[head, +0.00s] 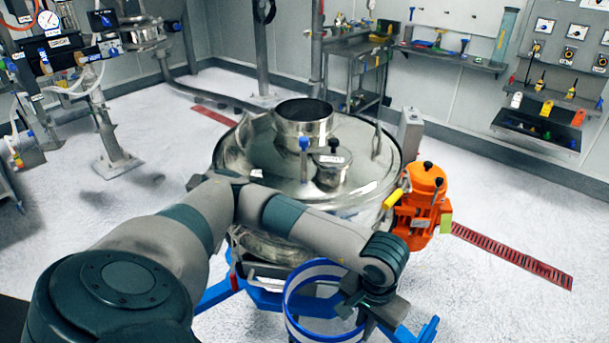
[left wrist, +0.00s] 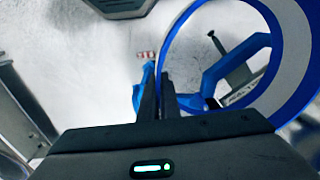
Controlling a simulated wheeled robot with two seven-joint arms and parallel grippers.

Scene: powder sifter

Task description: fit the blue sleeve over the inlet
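The blue sleeve (head: 287,303), an open ring with a white band, hangs in front of the sifter at the bottom of the head view. My left gripper (head: 347,308) is at its right side. In the left wrist view the sleeve (left wrist: 292,50) fills the upper right, and the two fingers of the left gripper (left wrist: 158,92) are close together with the sleeve's wall between them. The inlet (head: 304,130) is a short, wide steel collar, open at the top, on the sifter lid, behind and above the sleeve and apart from it. My right gripper is not in view.
The steel sifter (head: 240,155) stands on a blue base (head: 215,293). A blue-topped clamp (head: 304,146) and a capped port (head: 331,170) stand on the lid in front of the inlet. An orange motor (head: 420,195) is at the right. Pale floor around is mostly free.

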